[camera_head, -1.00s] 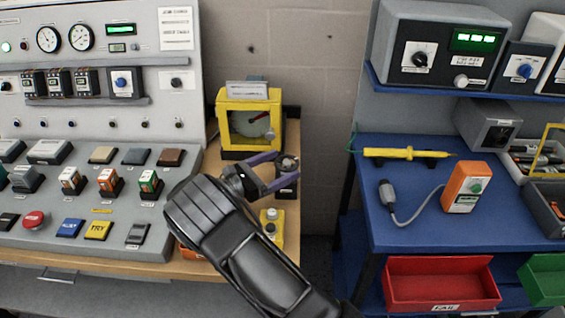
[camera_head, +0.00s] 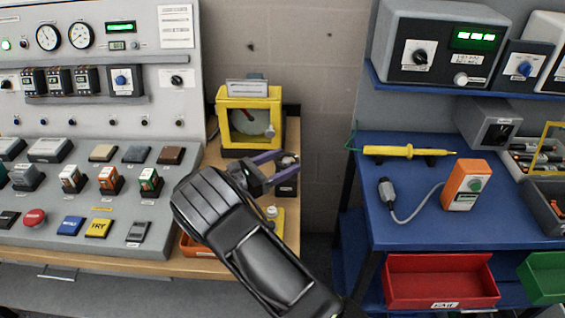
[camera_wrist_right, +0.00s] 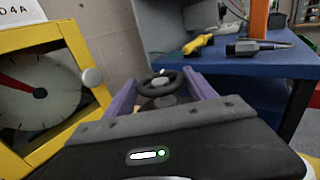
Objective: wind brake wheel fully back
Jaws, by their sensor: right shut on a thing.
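The brake wheel is a small dark handwheel with a grey hub (camera_wrist_right: 165,88); it shows in the right wrist view between the two purple fingers. In the head view the wheel (camera_head: 289,161) is small and partly covered by the fingers, on top of a dark block at the bench's right side. My right gripper (camera_head: 284,162) reaches it from the front left and is shut on the wheel's rim; its fingers also show in the right wrist view (camera_wrist_right: 163,98). The wheel's exact turn angle cannot be read. My left gripper is not in view.
A yellow-framed dial box (camera_head: 250,146) stands just behind and left of the wheel; its red pointer shows in the wrist view. A yellow block with a knob (camera_head: 277,222) sits in front. The control panel (camera_head: 85,200) is left, a blue bench (camera_head: 400,225) right, across a gap.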

